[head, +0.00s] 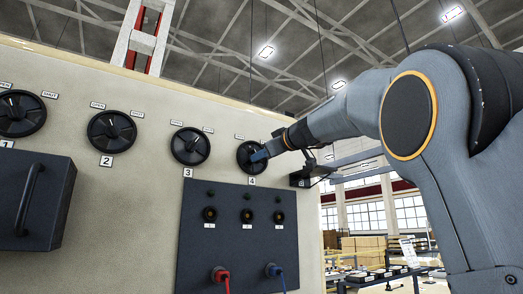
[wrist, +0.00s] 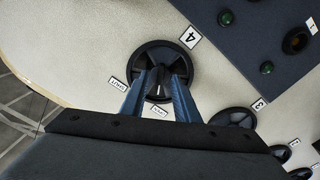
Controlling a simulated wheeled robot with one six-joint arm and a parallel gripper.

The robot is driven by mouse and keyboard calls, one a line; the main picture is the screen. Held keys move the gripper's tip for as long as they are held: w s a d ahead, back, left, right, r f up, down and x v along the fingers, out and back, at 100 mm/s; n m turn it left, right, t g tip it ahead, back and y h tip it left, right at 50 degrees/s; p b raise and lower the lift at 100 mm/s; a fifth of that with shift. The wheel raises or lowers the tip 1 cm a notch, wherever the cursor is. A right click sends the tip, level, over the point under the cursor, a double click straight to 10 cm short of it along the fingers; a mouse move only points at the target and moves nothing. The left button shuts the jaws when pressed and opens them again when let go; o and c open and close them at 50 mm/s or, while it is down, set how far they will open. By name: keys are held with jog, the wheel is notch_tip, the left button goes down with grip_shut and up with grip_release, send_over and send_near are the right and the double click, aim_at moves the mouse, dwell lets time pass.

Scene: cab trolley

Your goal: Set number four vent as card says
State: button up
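Vent four's black round handwheel (head: 243,168) is on the cream panel above its number 4 plate. It also shows in the wrist view (wrist: 188,88), with two small tags beside it, apparently SHUT (wrist: 118,83) and OPEN (wrist: 159,111). My gripper (head: 261,156) is at this wheel. In the wrist view its two blue fingers (wrist: 163,72) reach over the wheel on either side of the dark central grip. A pale mark on the grip lies towards the OPEN tag. I cannot tell whether the fingers press on the grip. No readable card is in view.
Wheels 1 (head: 20,113), 2 (head: 111,132) and 3 (head: 190,146) stand left of vent four. A dark socket panel (head: 235,245) with red and blue plugs is below. A dark box with a handle (head: 35,200) juts out lower left. Shelving stands at right.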

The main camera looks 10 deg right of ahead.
jog(key=shift+w+a, duration=0.15)
jog(key=shift+w, duration=0.4)
grip_shut()
jog(key=shift+f+m, duration=0.1)
jog(key=shift+m, duration=0.3)
jog(key=m+b, duration=0.1)
jog(key=m, duration=0.2)
jog(key=m+b, duration=0.1)
jog(key=m, duration=0.3)
jog(key=m+b, duration=0.1)
jog(key=m, duration=0.3)
jog(key=shift+s+a, duration=0.1)
jog(key=shift+a, duration=0.15)
